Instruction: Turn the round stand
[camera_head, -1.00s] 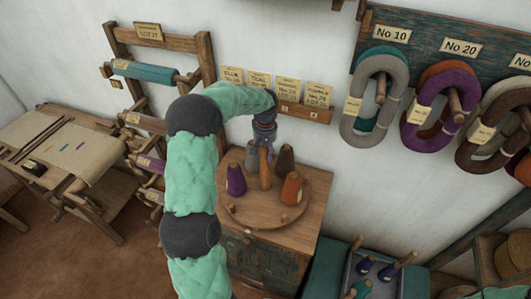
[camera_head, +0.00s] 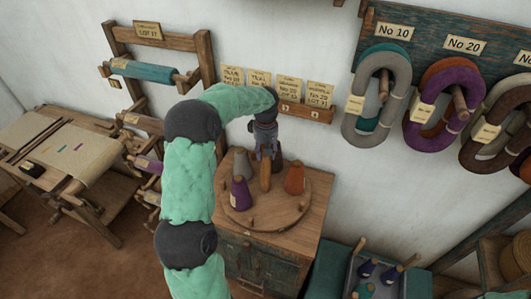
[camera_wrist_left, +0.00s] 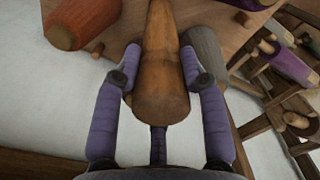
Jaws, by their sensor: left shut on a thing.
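The round stand (camera_head: 268,221) is a wooden disc with short pegs and an upright wooden post (camera_head: 265,180) at its middle. It carries a purple cone (camera_head: 240,194) at front left, a grey cone (camera_head: 241,162) at back left, an orange cone (camera_head: 294,180) at right and a dark brown cone (camera_head: 278,157) partly hidden behind my gripper. My left gripper (camera_head: 266,154) is shut on the top of the post. In the left wrist view the post (camera_wrist_left: 162,65) lies between the fingers, with the orange cone (camera_wrist_left: 82,22) and grey cone (camera_wrist_left: 205,50) beside it. My right gripper is not in view.
The stand sits on a wooden cabinet (camera_head: 312,210) against the wall. Paper labels (camera_head: 289,90) hang on a rail (camera_head: 300,107) behind it. Yarn hanks (camera_head: 376,98) hang at right. A wooden rack (camera_head: 205,62) stands at left, and a tray of bobbins (camera_head: 370,281) is at lower right.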

